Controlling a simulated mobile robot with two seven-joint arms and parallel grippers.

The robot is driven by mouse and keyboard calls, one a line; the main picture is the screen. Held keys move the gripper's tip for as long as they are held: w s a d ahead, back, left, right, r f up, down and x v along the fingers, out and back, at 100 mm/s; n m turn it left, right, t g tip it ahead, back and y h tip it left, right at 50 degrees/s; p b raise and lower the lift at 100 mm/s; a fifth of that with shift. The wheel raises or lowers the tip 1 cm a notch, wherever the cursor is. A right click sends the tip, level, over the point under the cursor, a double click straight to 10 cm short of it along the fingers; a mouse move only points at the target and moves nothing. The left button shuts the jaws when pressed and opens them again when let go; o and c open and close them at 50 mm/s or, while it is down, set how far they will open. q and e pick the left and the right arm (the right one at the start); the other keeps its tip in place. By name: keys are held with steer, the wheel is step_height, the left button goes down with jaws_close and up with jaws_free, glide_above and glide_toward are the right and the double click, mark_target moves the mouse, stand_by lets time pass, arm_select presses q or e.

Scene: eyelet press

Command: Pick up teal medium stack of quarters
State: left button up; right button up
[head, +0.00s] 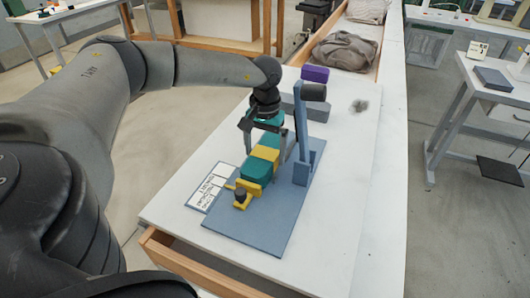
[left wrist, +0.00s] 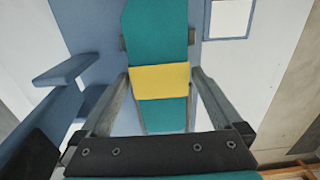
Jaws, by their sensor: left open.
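The teal stack (head: 254,170) lies on the blue press base (head: 270,220), with a yellow band (head: 265,153) across it. In the left wrist view the teal stack (left wrist: 155,30) runs lengthwise between my fingers, with the yellow band (left wrist: 160,81) near the middle. My left gripper (head: 264,156) is open and points down, one finger on each side of the stack. I cannot tell whether the fingers touch it. The far part of the stack is partly hidden by the gripper. My right gripper is not in view.
A yellow clamp with a black knob (head: 240,194) is at the stack's near end. A lettered card (head: 212,187) lies left. A purple block (head: 315,74) is behind. The table's right side is clear.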

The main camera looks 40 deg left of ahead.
arm_select(q)
steer(key=shift+f, duration=0.65)
jaws_close()
stand_by(0.4)
